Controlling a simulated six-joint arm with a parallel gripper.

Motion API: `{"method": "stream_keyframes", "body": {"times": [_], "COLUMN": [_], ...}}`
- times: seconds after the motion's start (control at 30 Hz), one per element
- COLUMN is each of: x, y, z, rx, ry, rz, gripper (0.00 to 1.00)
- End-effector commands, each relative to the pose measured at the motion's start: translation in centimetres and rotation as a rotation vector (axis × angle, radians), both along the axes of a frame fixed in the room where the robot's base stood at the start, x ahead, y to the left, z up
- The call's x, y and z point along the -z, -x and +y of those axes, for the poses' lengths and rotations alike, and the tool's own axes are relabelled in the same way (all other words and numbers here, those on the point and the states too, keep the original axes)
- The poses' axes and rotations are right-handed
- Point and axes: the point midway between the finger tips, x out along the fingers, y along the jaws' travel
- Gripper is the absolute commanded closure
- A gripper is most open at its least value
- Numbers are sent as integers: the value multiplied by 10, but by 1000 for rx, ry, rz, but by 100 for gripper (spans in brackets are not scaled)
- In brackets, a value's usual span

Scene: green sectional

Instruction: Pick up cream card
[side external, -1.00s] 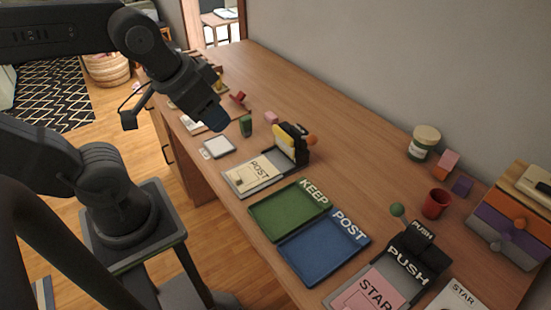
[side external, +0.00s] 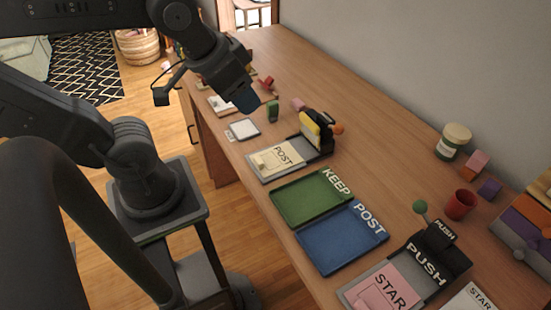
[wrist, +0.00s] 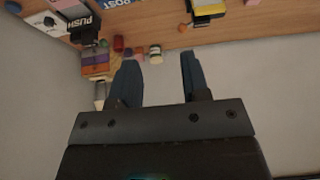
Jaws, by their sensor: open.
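The cream card (side external: 264,161) lies on a grey base on the desk, under a stamp device (side external: 313,130) with a black and yellow head and an orange knob; the word POST shows on the card's area. My gripper (side external: 245,101) hangs above the desk, up and left of the card in the side view, apart from it. In the wrist view my gripper (wrist: 160,80) is open, with two dark blue fingers and nothing between them. The card cannot be made out in the wrist view.
A green KEEP tray (side external: 305,198) and a blue POST tray (side external: 335,240) lie beside the base. A PUSH stamp device (side external: 430,250) with a pink STAR card (side external: 385,288) stands at the front. A white square (side external: 244,129) and a green block (side external: 273,111) lie near my gripper.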

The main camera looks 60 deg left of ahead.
Motion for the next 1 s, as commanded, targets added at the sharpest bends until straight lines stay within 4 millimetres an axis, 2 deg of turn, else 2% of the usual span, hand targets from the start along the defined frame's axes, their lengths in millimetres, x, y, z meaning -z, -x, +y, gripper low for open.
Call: {"method": "stream_keyframes", "body": {"times": [0.3,0.4,0.67,0.83,1.0], "x": [0,0,2,17,50], "y": [0,0,-2,-23,-53], "z": [0,0,2,15,43], "rx": [0,0,14,166,465], "ry": [0,0,-11,-111,-250], "rz": [0,0,8,76,194], "gripper": [57,51,51,51,51]}}
